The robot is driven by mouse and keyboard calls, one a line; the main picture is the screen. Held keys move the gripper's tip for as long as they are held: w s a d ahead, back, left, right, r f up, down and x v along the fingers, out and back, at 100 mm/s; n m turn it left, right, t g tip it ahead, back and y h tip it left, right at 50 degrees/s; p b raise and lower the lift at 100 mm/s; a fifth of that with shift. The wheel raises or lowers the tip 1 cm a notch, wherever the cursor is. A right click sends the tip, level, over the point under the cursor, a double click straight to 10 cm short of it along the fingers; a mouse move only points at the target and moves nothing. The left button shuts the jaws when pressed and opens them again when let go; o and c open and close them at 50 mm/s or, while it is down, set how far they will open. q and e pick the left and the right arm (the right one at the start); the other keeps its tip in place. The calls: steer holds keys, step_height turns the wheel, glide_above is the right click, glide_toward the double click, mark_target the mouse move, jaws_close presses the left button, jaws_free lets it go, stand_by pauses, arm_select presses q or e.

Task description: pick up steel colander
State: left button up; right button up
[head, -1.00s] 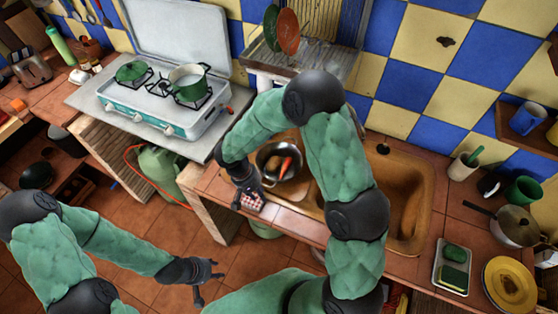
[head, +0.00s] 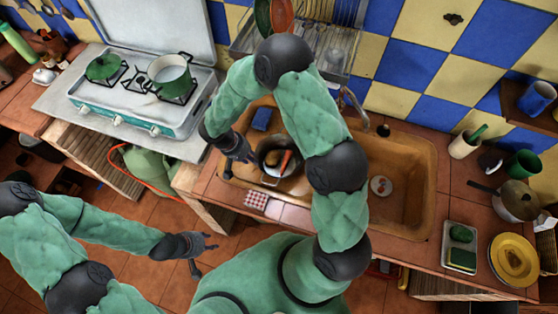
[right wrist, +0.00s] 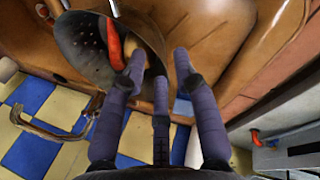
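The steel colander (head: 270,150) sits in the left part of the sink, with a carrot and something brownish in it. In the right wrist view it is a dark bowl with small holes (right wrist: 85,42). My right gripper (head: 250,158) is at its left rim. In the right wrist view, the fingers of that gripper (right wrist: 160,58) are spread, one over the bowl's inside and one outside the rim. I cannot tell whether they touch it. My left gripper (head: 207,252) hangs over the floor, far from the colander, with its fingers apart and empty.
The sink (head: 405,205) has a faucet behind it and a blue sponge (head: 262,119) at its left. A checkered cloth (head: 256,199) lies on the front edge. A stove with green pots (head: 169,73) stands left. A dish rack (head: 330,50) is behind.

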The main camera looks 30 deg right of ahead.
steer(key=x, duration=0.4)
steer(key=shift+s+d, duration=0.2)
steer(key=shift+d, duration=0.15)
steer(key=shift+d+f, duration=0.2)
steer(key=shift+f, duration=0.25)
jaws_close()
